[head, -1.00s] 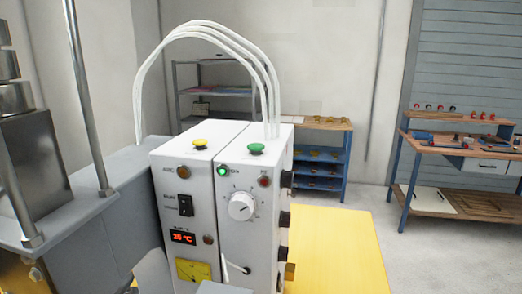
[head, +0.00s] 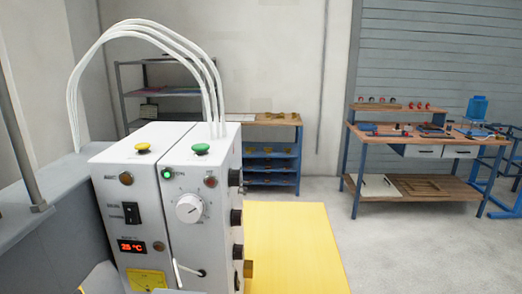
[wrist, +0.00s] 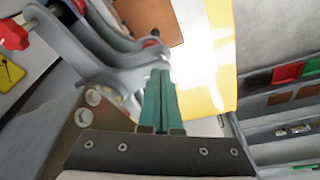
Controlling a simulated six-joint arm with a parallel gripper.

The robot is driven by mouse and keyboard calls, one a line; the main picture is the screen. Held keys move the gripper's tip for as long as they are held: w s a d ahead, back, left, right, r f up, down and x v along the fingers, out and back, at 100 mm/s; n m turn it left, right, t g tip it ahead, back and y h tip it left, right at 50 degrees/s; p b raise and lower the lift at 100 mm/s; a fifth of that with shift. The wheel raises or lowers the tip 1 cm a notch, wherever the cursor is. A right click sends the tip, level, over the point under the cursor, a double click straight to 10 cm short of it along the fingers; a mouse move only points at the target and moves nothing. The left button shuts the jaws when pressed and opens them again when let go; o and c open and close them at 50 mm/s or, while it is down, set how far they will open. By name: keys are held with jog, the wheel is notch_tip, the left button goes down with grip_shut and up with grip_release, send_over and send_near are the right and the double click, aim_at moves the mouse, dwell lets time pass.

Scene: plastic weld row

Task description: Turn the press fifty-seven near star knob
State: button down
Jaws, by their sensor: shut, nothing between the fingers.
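My gripper (wrist: 160,75) shows in the wrist view with its two green fingers together and nothing between them. Its tips are close to a grey metal bracket with rounded arms (wrist: 110,55). A red lobed knob (wrist: 13,35) sits at the upper left of that view, apart from the fingers. A small dark and red part (wrist: 152,41) is just beyond the fingertips. No label shows which knob is press fifty-seven's near one. In the head view a white control box (head: 215,255) carries a round white dial (head: 189,209); neither a star knob nor my gripper is clear there.
A yellow surface (head: 295,245) lies right of the box. White cables (head: 140,25) arch above it. A workbench (head: 420,145) and shelves (head: 270,170) stand farther back, with open floor (head: 400,250) between. Grey bins (wrist: 285,105) show right in the wrist view.

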jog(key=shift+a, duration=0.2)
jog(key=shift+s+a, duration=0.1)
dwell(0.4)
jog(key=a+v, duration=0.1)
jog(key=v, duration=0.4)
jog(key=shift+d+r, duration=0.35)
jog(key=shift+r, duration=0.2)
jog(key=shift+d, duration=0.1)
